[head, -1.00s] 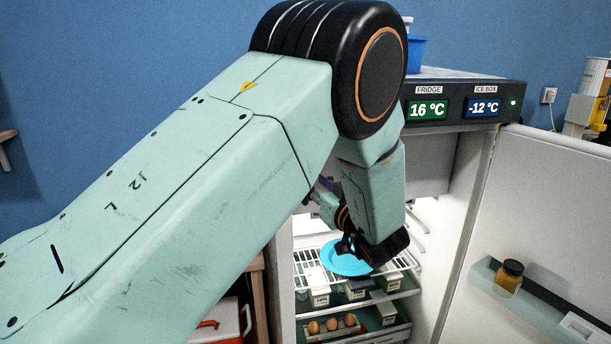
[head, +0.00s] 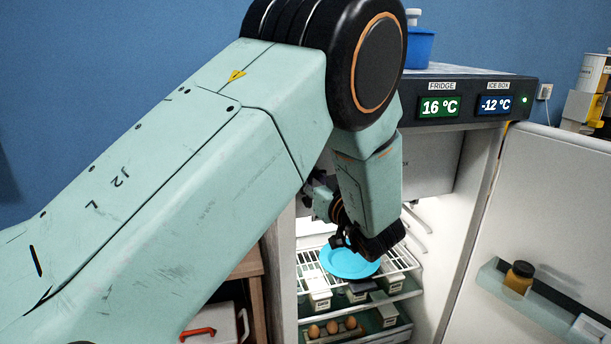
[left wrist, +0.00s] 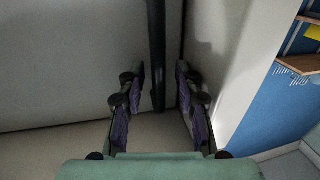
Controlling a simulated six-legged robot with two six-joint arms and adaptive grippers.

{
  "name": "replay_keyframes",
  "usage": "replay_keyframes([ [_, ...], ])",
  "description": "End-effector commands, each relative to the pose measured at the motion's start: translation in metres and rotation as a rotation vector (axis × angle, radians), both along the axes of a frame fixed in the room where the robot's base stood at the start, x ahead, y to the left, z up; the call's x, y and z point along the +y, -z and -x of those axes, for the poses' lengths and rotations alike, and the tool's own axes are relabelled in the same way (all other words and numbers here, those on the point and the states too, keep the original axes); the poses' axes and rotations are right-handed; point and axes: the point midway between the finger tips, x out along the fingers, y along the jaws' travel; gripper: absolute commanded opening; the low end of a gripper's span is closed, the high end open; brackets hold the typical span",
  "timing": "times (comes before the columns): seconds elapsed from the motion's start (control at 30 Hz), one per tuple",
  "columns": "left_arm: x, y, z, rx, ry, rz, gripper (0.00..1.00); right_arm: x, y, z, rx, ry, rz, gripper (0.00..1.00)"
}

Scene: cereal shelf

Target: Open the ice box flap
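The ice box flap (head: 428,172) appears to be the pale grey panel in the upper fridge compartment, mostly hidden behind my left arm in the head view. In the left wrist view a grey panel (left wrist: 70,60) fills the upper left, with a dark upright bar (left wrist: 157,55) along it. My left gripper (left wrist: 160,88) is open, its two fingers apart with the bar's lower end between them. Contact is not clear. In the head view the left gripper (head: 313,188) is mostly hidden behind its own arm. My right gripper is not in view.
The fridge door (head: 555,195) stands open at the right, with a jar (head: 518,278) on its shelf. Below the gripper, a wire rack (head: 398,258) holds a blue plate (head: 350,261). Eggs (head: 332,328) and cartons sit lower. A red-handled box (head: 215,326) stands left of the fridge.

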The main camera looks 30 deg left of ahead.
Motion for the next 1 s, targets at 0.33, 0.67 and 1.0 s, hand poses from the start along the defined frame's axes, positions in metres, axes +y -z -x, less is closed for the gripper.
replay_keyframes([
  [0.33, -0.002, 0.0001, 0.001, 0.0, -0.001, 0.0, 0.34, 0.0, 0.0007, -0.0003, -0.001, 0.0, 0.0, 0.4],
  [0.67, -0.0024, 0.0002, 0.0009, 0.001, 0.0, 0.0, 0.13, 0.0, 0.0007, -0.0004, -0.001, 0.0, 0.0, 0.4],
  [1.0, -0.0011, 0.0, 0.0003, 0.0, 0.0, 0.0, 0.0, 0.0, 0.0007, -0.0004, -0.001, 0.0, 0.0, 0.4],
])
